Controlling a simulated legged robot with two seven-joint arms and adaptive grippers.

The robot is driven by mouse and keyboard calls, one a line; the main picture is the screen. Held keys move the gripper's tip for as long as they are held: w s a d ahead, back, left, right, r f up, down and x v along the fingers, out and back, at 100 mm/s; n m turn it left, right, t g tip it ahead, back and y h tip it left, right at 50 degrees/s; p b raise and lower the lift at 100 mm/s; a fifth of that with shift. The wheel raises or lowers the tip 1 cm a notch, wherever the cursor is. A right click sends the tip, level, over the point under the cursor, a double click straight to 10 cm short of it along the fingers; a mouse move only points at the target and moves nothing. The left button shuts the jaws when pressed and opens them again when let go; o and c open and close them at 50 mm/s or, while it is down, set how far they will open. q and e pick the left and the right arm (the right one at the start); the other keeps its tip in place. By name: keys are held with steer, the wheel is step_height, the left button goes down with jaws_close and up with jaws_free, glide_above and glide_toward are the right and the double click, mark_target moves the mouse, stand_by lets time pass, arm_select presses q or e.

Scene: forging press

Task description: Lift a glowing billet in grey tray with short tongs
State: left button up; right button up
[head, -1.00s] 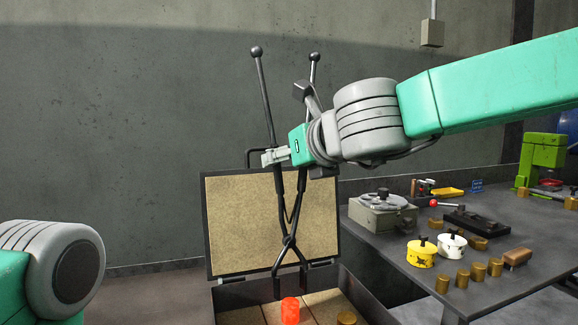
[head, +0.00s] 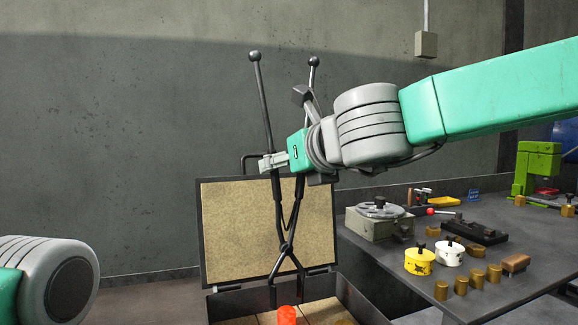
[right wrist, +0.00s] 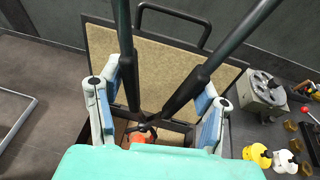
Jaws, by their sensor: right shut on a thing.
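Black short tongs (head: 287,246) hang upright with jaws down. My right gripper (head: 270,163) is shut on their handles, which run between its fingers in the right wrist view (right wrist: 158,105). The two jaw tips are spread apart. A glowing orange-red billet (head: 287,315) stands just below them, cut off by the frame's bottom edge; it shows partly behind the tongs in the right wrist view (right wrist: 138,137). It is in a grey tray (head: 362,304) with a tan floor. I cannot tell whether the jaws touch the billet. My left gripper is out of frame.
A raised tan-lined lid (head: 230,235) stands behind the tongs. To the right, a grey bench (head: 420,300) holds a grey round-topped device (head: 378,220), a yellow pot (head: 420,260), a white pot (head: 449,252), several brass cylinders and a green press (head: 538,165).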

steer(key=shift+f+b, duration=0.3)
steer(key=shift+s+d+f+b, duration=0.1)
steer(key=shift+s+f+b, duration=0.1)
steer(key=shift+f+b, duration=0.45)
steer(key=shift+s+d+f+b, duration=0.1)
steer(key=shift+s+f+b, duration=0.1)
steer(key=shift+f+b, duration=0.35)
steer(key=shift+w+a+f, duration=0.2)
steer(key=shift+w, duration=0.15)
stand_by(0.4)
steer(key=shift+f+b, duration=0.25)
steer(key=shift+b, duration=0.2)
steer(key=shift+s+d+f+b, duration=0.1)
steer(key=shift+s+f+b, duration=0.15)
steer(key=shift+f+b, duration=0.5)
steer(key=shift+w+f, duration=0.2)
steer(key=shift+w, duration=0.05)
jaws_close()
stand_by(0.3)
